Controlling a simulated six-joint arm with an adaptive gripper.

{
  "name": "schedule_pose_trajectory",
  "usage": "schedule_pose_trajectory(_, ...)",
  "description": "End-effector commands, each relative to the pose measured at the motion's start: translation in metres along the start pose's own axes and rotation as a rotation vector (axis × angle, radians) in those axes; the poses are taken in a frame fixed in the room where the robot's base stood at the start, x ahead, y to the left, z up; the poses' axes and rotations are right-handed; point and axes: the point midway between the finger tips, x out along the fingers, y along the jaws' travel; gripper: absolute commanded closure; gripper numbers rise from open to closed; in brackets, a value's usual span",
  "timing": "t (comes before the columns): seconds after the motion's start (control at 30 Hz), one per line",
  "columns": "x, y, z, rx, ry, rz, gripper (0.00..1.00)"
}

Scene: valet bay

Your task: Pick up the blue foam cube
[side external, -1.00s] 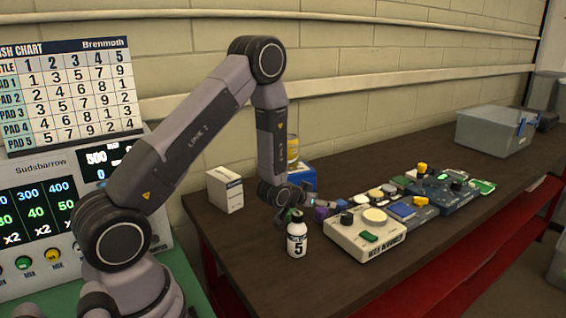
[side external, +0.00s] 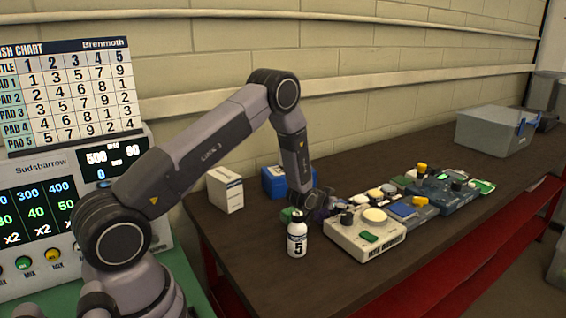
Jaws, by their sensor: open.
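My gripper (side external: 326,211) is low over the near part of the dark table, just behind the white bottle marked 5 (side external: 297,236). It is small and partly dark here, and its jaws are open. A small purple-blue patch shows right at its fingers; I cannot tell whether it is the foam cube. A larger blue box (side external: 273,181) stands behind my arm, to the left of the gripper. I cannot tell for sure which blue thing is the foam cube.
A cream device with knobs (side external: 366,238) stands close to the right of the gripper. Several small coloured parts and devices lie beyond it. A white carton (side external: 225,190) stands at the left, a grey bin (side external: 496,131) at the far end. The table's back strip is clear.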

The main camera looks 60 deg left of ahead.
Motion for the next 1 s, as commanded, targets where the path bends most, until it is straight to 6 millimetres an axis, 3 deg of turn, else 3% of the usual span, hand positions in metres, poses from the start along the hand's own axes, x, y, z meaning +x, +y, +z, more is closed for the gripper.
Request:
schedule_pose_trajectory(0.03, 0.000, 0.000, 0.000, 0.000, 0.000, 0.000, 0.48)
schedule_pose_trajectory(0.3, 0.000, 0.000, 0.000, 0.000, 0.000, 0.000, 0.83)
schedule_pose_trajectory(0.57, -0.001, 0.000, -0.001, 0.000, 0.000, 0.000, 0.83)
schedule_pose_trajectory(0.77, -0.007, 0.000, -0.012, 0.000, 0.002, 0.000, 0.83)
schedule_pose_trajectory(0.87, -0.016, 0.000, -0.029, 0.000, 0.005, 0.000, 0.83)
schedule_pose_trajectory(1.0, -0.055, 0.000, -0.044, 0.000, 0.003, 0.000, 0.83)
